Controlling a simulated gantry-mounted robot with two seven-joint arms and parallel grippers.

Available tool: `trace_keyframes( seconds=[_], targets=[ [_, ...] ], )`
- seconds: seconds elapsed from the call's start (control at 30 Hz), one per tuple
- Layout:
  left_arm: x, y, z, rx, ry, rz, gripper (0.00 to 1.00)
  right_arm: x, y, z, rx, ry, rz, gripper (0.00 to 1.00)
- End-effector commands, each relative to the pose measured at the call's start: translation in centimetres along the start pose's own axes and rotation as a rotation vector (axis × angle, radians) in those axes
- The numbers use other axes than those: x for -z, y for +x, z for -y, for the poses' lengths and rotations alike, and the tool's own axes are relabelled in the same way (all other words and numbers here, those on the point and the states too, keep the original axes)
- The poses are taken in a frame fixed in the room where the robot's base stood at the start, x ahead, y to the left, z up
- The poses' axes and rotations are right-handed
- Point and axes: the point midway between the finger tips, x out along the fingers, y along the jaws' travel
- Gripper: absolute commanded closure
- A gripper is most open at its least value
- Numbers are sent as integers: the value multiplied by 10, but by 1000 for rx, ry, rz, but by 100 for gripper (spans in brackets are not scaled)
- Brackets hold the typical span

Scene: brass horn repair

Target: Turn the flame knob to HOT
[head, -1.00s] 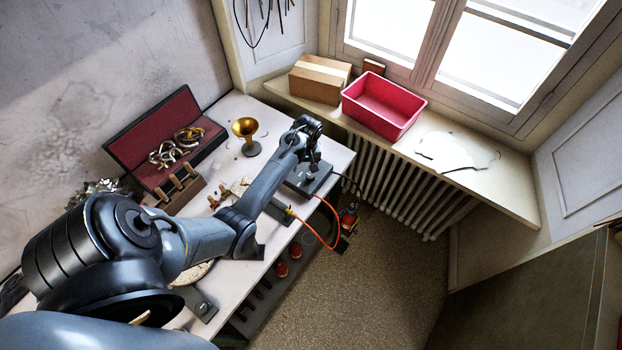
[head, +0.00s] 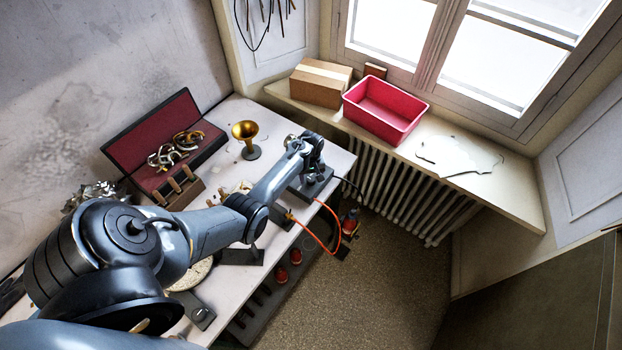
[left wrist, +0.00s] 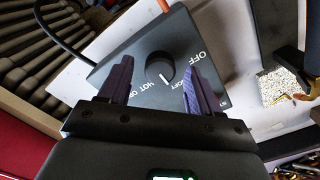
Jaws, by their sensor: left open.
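The flame knob (left wrist: 159,67) is a round black knob on top of a dark control box (left wrist: 122,61), seen in the left wrist view. White lettering around it includes OFF and HOT. A white mark shows at the knob's lower edge, beside the lettering; its exact setting is unclear. My left gripper (left wrist: 157,64) is open, with one finger on each side of the knob in the picture. Contact cannot be told. In the head view my left gripper (head: 315,168) is over the box (head: 308,187) at the bench's right end and hides the knob. My right gripper is out of view.
An orange hose (head: 335,222) loops from the box's front over the bench edge. A brass bell piece (head: 247,138) and an open red-lined case (head: 150,150) stand to the left. A red bin (head: 385,108) and a cardboard box (head: 320,82) sit on the sill.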

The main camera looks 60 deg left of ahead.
Motion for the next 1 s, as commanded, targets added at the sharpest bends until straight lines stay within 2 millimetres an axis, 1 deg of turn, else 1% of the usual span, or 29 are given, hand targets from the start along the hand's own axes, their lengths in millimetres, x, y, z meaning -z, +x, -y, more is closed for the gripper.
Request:
trace_keyframes(
  seconds=[0.03, 0.17, 0.43, 0.47, 0.8, 0.83, 1.0],
  targets=[
    [0, 4, 0, 1, 0, 0, 37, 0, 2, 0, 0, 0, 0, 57],
    [0, 8, 0, 0, 1, -1, 37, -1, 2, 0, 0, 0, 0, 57],
    [0, 9, 0, 0, 1, -1, 37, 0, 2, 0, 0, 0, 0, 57],
    [0, 9, 0, 0, 1, -1, 38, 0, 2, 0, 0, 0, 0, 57],
    [0, 9, 0, 0, 1, -1, 90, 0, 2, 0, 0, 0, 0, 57],
    [0, 9, 0, 0, 1, -1, 93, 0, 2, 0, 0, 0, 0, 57],
    [0, 9, 0, 0, 10, 0, 93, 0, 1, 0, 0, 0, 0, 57]
  ],
)
